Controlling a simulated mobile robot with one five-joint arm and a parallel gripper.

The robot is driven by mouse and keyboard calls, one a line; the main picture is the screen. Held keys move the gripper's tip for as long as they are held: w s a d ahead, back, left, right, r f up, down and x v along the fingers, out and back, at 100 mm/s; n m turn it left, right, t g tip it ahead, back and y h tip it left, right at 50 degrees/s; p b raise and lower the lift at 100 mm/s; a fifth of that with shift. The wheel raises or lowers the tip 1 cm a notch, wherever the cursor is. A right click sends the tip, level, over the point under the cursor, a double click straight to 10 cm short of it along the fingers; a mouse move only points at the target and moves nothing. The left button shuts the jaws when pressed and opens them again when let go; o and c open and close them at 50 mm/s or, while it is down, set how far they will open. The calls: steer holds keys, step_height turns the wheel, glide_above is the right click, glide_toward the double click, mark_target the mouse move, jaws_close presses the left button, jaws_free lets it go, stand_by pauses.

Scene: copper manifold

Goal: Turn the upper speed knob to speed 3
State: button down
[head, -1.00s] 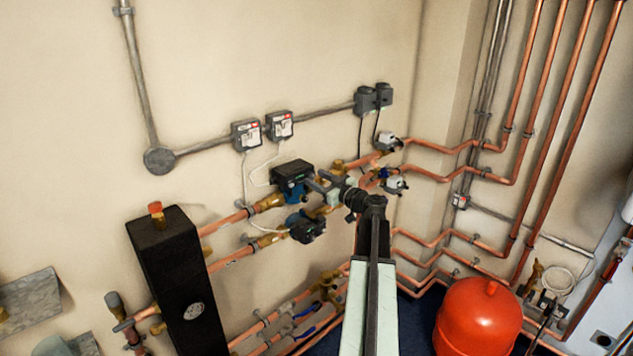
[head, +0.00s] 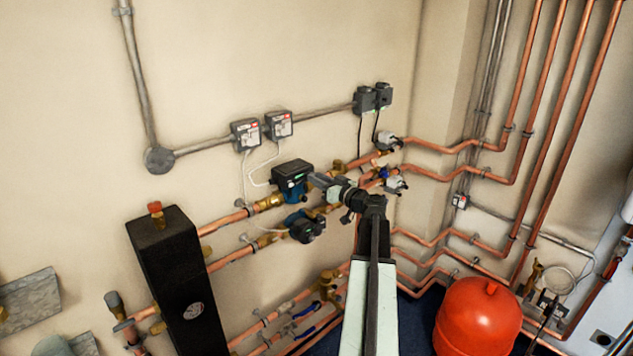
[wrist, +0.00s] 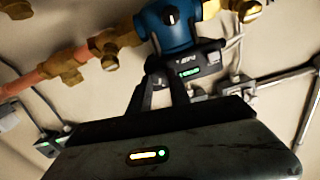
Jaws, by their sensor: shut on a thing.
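The upper pump (head: 292,178) has a dark box-like head with a small green light and a blue body, and sits on the upper copper pipe. In the wrist view its blue body (wrist: 170,25) is at the top, with the dark control head (wrist: 200,60) just below. My gripper (head: 316,179) reaches it from the right. In the wrist view my two dark fingers (wrist: 163,68) are closed at the front of that head. The speed knob is hidden between and behind the fingertips, and its setting cannot be read.
The lower pump (head: 305,226) sits close below. A black box-shaped unit (head: 168,285) stands at left, and a red vessel (head: 480,315) at lower right. Valve actuators (head: 396,184) and copper pipes lie just right of my gripper.

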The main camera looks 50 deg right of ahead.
steer(key=m, duration=0.5)
steer(key=shift+r, duration=0.1)
steer(key=shift+m, duration=0.3)
stand_by(0.4)
steer(key=c, duration=1.2)
jaws_free()
steer(key=shift+w, duration=0.1)
steer(key=s, duration=0.7)
steer(key=shift+s+a, duration=0.25)
steer(key=shift+s, duration=0.15)
